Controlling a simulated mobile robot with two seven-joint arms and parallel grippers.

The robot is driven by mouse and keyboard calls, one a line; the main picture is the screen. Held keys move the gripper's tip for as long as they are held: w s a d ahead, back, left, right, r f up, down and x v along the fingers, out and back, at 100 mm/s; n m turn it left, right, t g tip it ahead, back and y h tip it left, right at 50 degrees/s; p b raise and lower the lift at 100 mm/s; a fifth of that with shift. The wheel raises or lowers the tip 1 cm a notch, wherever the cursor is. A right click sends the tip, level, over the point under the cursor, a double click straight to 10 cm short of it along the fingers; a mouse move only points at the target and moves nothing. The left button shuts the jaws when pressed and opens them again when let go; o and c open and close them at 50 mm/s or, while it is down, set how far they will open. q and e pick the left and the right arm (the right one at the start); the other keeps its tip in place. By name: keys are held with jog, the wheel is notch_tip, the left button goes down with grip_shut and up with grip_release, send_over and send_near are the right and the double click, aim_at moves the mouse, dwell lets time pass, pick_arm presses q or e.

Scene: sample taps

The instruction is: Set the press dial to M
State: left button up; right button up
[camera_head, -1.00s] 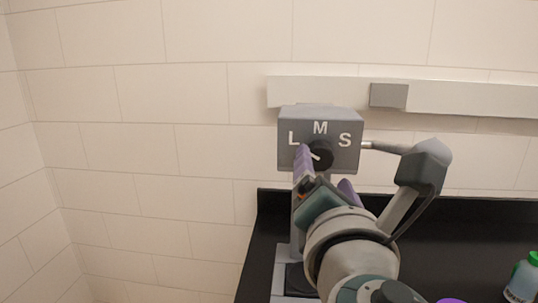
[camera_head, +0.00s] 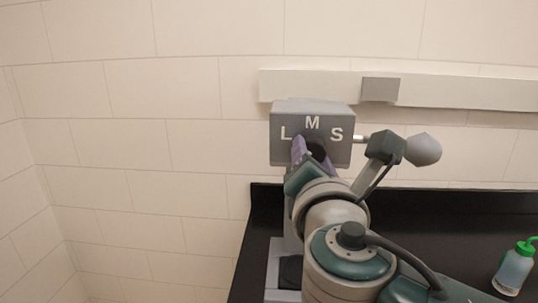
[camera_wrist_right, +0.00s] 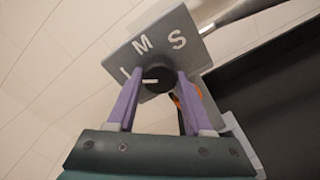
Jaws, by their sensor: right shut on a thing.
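The press is a grey box (camera_head: 285,108) on the wall side of the counter, marked L, M and S across its front. Its black round dial (camera_head: 316,147) is partly hidden by my right gripper in the head view. In the wrist view the dial (camera_wrist_right: 158,84) shows whole, with its white mark pointing toward the L, which a finger partly covers. My right gripper (camera_wrist_right: 160,75) has its purple fingers on either side of the dial and is shut on it. The gripper (camera_head: 313,151) also shows in the head view. My left gripper is not in view.
A metal rod (camera_head: 360,138) sticks out from the box's right side, close to my arm. A pale rail (camera_head: 460,92) with a grey block (camera_head: 380,89) runs along the wall. A green-capped bottle (camera_head: 514,268) stands at the right on the black counter (camera_head: 440,215).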

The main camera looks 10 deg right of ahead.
grip_shut()
jog(key=shift+m+b, duration=5.1)
jog(key=shift+m, duration=0.9)
jog(key=o, duration=0.6)
grip_release()
